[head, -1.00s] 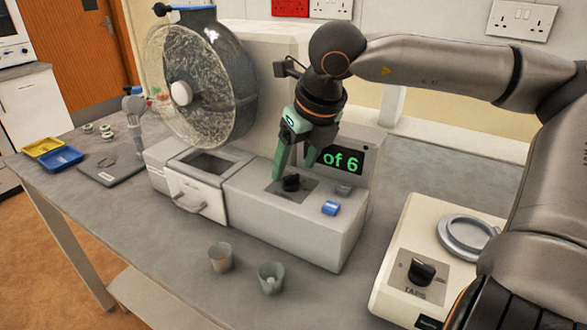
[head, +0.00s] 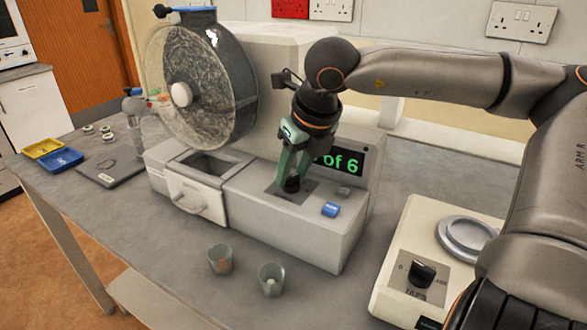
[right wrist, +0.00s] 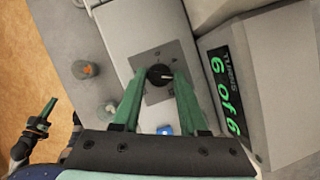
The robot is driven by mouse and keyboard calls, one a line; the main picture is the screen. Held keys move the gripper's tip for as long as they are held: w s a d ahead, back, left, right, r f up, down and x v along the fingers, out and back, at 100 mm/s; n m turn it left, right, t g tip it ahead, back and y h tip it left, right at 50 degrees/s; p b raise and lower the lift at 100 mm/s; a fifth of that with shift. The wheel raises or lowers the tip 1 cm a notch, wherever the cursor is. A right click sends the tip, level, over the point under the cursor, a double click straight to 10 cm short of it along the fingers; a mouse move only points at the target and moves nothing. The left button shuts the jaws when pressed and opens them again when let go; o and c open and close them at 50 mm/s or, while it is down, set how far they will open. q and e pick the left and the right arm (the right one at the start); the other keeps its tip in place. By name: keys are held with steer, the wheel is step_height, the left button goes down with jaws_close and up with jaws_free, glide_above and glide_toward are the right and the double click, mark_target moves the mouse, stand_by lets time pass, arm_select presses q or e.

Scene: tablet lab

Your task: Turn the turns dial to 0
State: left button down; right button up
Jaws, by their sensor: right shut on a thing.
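The black turns dial (head: 292,184) sits on a grey plate on top of the drum machine's base. My right gripper (head: 289,178) points down at it with its green fingers shut on the dial. In the right wrist view the dial (right wrist: 160,75) shows between the two fingertips, with a light pointer mark toward the display side. The green display (right wrist: 226,90) there reads "TURNS 6 of 6"; in the head view my gripper partly covers it. My left gripper (right wrist: 46,110) shows small at the left of the right wrist view; its jaw state is unclear.
A blue switch (head: 330,209) is close beside the dial. The clear drum (head: 200,90) and an open-topped drawer (head: 193,199) are left of it. Two cups (head: 220,260) stand in front. A cream device with another knob (head: 422,272) stands at right.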

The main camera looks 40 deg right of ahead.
jaws_close()
